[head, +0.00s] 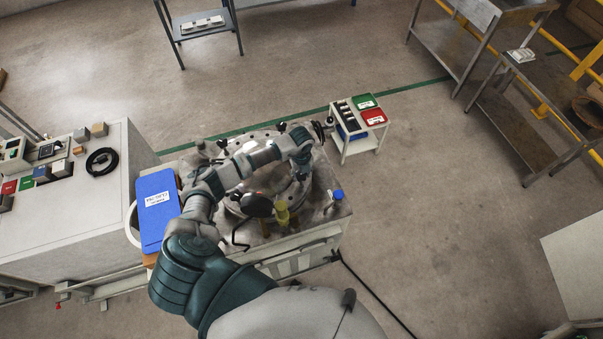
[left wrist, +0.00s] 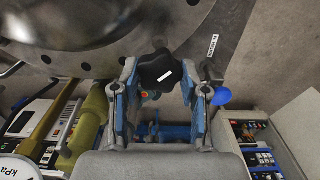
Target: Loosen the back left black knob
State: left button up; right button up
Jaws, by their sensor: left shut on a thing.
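My left gripper (head: 302,170) is over the right side of the round metal test rig (head: 214,153) in the head view. In the left wrist view, its two blue-padded fingers (left wrist: 160,98) are closed around a black lobed knob (left wrist: 150,67) with a white mark on top. The knob sits by the edge of the large metal disc (left wrist: 45,58). In the head view my arm hides this knob. Another black knob (head: 281,127) shows on the far rim of the rig. My right gripper is not in view.
A blue ball-shaped knob (left wrist: 222,96) is close to the right finger. A small cart (head: 358,146) with green and red trays stands behind right. A grey bench (head: 90,205) is at left.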

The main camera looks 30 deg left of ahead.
pick_arm(q)
jog(key=shift+w+a+r, duration=0.2)
jog(key=shift+w+r, duration=0.05)
jog(key=o, duration=1)
jog(key=shift+o, duration=0.8)
jog(key=shift+s+f, duration=0.15)
jog(key=shift+s, duration=0.05)
notch_tip(320, 180, up, 12)
jog(key=shift+f, duration=0.1)
